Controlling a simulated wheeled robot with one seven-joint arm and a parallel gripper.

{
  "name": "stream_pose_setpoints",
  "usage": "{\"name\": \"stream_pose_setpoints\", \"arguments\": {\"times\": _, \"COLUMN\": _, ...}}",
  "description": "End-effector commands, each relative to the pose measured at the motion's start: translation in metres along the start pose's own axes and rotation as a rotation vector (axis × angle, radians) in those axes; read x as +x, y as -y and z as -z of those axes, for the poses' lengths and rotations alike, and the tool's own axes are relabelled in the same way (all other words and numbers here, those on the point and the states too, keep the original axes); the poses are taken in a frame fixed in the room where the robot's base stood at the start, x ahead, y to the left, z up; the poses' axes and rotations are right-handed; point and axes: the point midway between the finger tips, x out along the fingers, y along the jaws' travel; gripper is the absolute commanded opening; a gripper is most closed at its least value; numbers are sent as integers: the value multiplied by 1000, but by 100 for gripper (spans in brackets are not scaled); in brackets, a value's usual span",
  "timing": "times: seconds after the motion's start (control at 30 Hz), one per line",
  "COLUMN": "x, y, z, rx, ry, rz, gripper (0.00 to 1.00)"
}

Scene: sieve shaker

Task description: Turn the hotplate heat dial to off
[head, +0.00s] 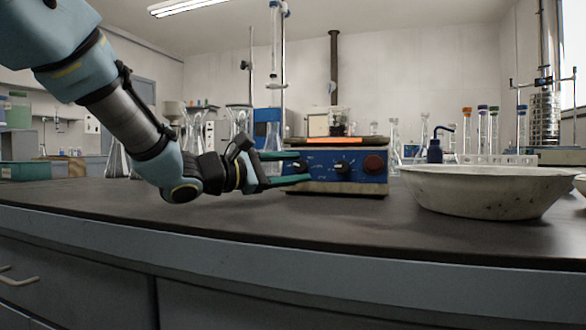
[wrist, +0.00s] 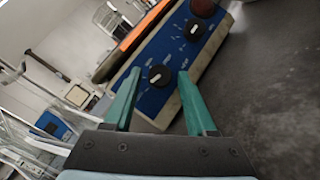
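The hotplate (head: 320,187) stands on the dark bench, with a blue front panel and an orange-glowing top (head: 325,140). Its panel carries two black dials with white pointer marks and a dark red round part (head: 374,163) at the right. One dial (head: 342,167) is mid-panel; the other (head: 299,165) is at the left, by my fingers. My gripper (head: 288,168) is open, its green fingers reaching to the panel's left end. In the wrist view, the left dial (wrist: 159,75) lies between and just beyond the fingertips (wrist: 160,80); the middle dial (wrist: 194,30) is farther off. Contact cannot be told.
A wide pale basin (head: 485,195) stands right of the hotplate near the bench's front. A small blue wash bottle (head: 434,153) and a rack of tubes (head: 490,158) are behind it. Glass flasks (head: 194,125) stand behind my arm. The bench front (head: 290,222) is clear.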

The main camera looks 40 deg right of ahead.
Motion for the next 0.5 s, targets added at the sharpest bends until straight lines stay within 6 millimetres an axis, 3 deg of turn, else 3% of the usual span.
{"name": "stream_pose_setpoints", "arguments": {"times": 0.33, "x": -1, "y": -1, "z": -1, "rx": 2, "ry": 2, "rz": 0, "gripper": 67}}
{"name": "stream_pose_setpoints", "arguments": {"times": 0.5, "x": -19, "y": -2, "z": -1, "rx": 4, "ry": -1, "rz": -1, "gripper": 67}}
